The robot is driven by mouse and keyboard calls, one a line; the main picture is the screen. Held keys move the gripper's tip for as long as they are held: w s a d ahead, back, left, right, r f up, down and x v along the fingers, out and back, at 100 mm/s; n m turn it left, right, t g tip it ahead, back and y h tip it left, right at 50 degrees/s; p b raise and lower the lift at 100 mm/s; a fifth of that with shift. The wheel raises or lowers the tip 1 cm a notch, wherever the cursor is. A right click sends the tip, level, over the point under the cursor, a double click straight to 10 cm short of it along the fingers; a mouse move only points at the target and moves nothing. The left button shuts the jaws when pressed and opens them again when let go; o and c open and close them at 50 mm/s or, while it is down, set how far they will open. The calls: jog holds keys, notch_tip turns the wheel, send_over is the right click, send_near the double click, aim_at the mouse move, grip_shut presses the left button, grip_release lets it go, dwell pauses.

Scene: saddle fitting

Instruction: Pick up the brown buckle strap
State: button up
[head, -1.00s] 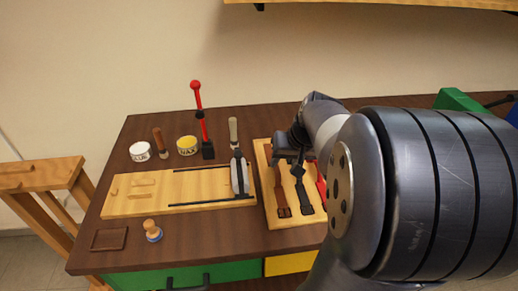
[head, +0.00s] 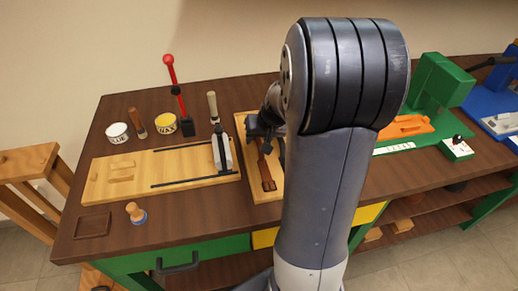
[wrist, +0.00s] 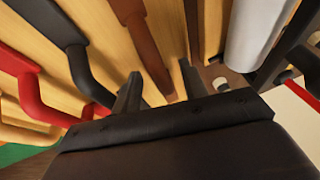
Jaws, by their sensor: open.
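The brown buckle strap (head: 267,172) lies on the light wooden board at the middle of the bench, its buckle end toward the front edge. My gripper (head: 262,128) is over the upper end of this strap, partly hidden by my arm. In the wrist view the open fingers of my gripper (wrist: 160,82) stand apart, and the brown strap (wrist: 143,42) runs down the picture between them. I cannot tell how far the fingertips are above the board. The fingers hold nothing.
In the wrist view a black strap (wrist: 62,40) and a red strap (wrist: 22,65) lie left of the brown one. A wooden clamp board (head: 120,180), a red-knobbed lever (head: 178,95) and a wax tin (head: 165,124) are to the left. A green machine (head: 440,80) stands right.

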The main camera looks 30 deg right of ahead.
jog(key=shift+w+f, duration=0.25)
jog(key=shift+f, duration=0.35)
jog(key=shift+c, duration=0.3)
grip_shut()
